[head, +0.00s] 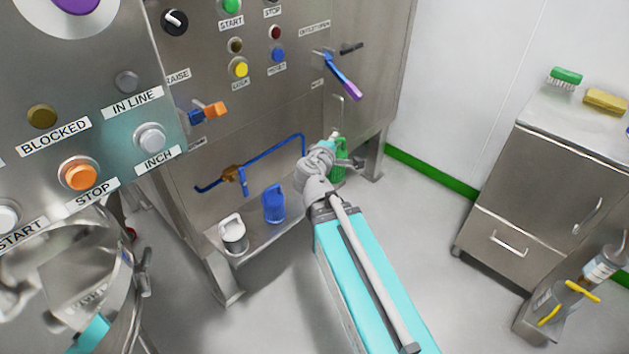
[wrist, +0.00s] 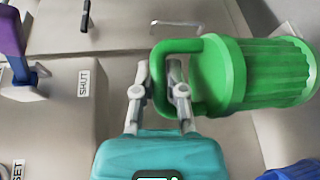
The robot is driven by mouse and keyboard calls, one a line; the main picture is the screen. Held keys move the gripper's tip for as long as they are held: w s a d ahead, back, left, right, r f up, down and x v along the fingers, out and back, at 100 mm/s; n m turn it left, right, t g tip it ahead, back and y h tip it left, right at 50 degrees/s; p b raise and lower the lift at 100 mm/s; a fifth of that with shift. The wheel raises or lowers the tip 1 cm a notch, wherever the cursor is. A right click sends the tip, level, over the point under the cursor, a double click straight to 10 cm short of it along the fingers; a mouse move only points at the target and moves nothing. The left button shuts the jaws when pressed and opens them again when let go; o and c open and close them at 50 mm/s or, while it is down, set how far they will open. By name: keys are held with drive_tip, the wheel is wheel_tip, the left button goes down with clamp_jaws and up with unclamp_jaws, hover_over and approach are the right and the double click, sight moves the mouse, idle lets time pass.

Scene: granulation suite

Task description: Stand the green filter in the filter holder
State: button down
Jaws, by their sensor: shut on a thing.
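The green filter (head: 341,158) is a ribbed green canister with a loop handle. It shows large on the right of the wrist view (wrist: 265,75), lying sideways in that picture. My gripper (wrist: 160,72) is shut on its handle. In the head view my gripper (head: 332,140) is at the far end of my arm, which partly hides the filter. A steel ledge (head: 258,236) low on the machine, apparently the filter holder, bears a white filter (head: 233,236) and a blue filter (head: 274,205), both upright. My arm hides the ledge's right end. I cannot tell whether the green filter touches it.
A blue pipe (head: 275,146) with a brass fitting runs above the ledge. A purple-and-blue lever (head: 343,78) and an orange-and-blue handle (head: 208,111) jut from the panel. A steel cabinet (head: 540,180) stands right. Floor between is clear.

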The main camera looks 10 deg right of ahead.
drive_tip(key=shift+w+a, duration=0.15)
drive_tip(key=shift+a, duration=0.1)
drive_tip(key=shift+w+f, duration=0.2)
drive_tip(key=shift+w, duration=0.1)
drive_tip(key=w+a+f+b, duration=0.1)
drive_tip(key=w+f+b, duration=0.7)
drive_tip(key=w, duration=0.4)
drive_tip(key=shift+w+a+f+b, duration=0.15)
drive_tip(key=shift+a+f+b, duration=0.2)
drive_tip(key=shift+b, duration=0.2)
